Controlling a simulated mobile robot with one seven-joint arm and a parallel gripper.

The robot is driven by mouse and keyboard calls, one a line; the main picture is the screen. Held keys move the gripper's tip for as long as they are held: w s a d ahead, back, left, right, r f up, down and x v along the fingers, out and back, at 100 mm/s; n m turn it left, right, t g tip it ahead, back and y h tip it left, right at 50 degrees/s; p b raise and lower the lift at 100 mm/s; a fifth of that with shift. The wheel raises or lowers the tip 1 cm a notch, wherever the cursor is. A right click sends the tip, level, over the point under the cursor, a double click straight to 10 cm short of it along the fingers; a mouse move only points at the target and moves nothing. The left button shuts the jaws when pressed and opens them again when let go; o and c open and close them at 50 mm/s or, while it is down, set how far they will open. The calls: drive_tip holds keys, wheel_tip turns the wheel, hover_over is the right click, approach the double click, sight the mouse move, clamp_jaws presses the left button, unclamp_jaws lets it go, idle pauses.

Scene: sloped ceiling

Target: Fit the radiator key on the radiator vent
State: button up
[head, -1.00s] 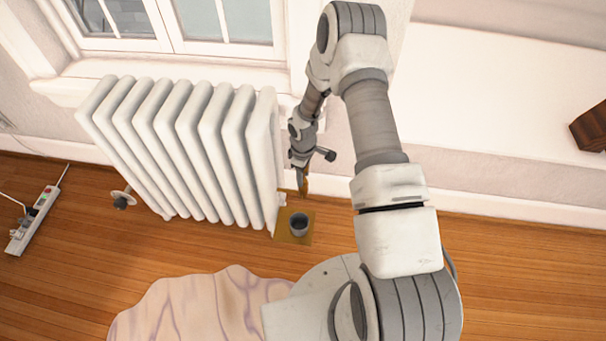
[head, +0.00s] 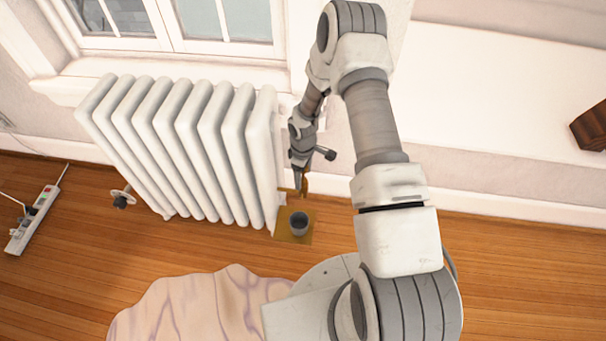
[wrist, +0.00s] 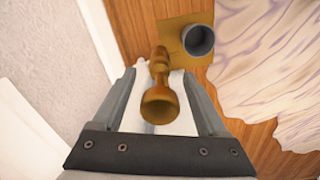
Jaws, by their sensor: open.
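My gripper (head: 300,186) points down beside the right end of the white radiator (head: 195,150). In the wrist view its two fingers (wrist: 158,92) are spread apart. The brass radiator key (wrist: 159,108) lies between them, with clear gaps on both sides, its wide round end towards the camera. In the head view only a small part of the key (head: 305,184) shows next to the fingertips. A small white part (head: 282,198), perhaps the vent, sticks out at the radiator's end. Whether the key sits on it cannot be told.
A grey cup (head: 299,222) stands on a tan mat (head: 288,238) on the wooden floor, just below my gripper. A pale marbled rug (head: 200,305) lies in front. A radiator valve (head: 121,200) and a power strip (head: 34,218) are at the left.

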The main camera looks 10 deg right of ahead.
wheel_tip(320, 180, up, 17)
drive_tip(key=p, duration=0.5)
drive_tip(key=shift+r, duration=0.15)
drive_tip(key=s+d+r+m+t+h, duration=0.1)
drive_tip(key=s+r+m, duration=0.15)
drive_tip(key=r, duration=0.95)
drive_tip(key=s+d+r+m+t, duration=0.1)
drive_tip(key=s+r+m, duration=0.15)
drive_tip(key=r, duration=1.05)
drive_tip(key=s+a+r+m+t+y, duration=0.1)
drive_tip(key=s+r+m+t, duration=0.15)
drive_tip(key=s+r, duration=0.5)
drive_tip(key=s+a+r+m+t, duration=0.1)
drive_tip(key=s+r+m, duration=0.25)
drive_tip(key=s, duration=0.75)
wheel_tip(320, 180, up, 19)
drive_tip(key=p, duration=1.9)
drive_tip(key=shift+s+n, duration=0.4)
drive_tip(key=shift+s, duration=0.05)
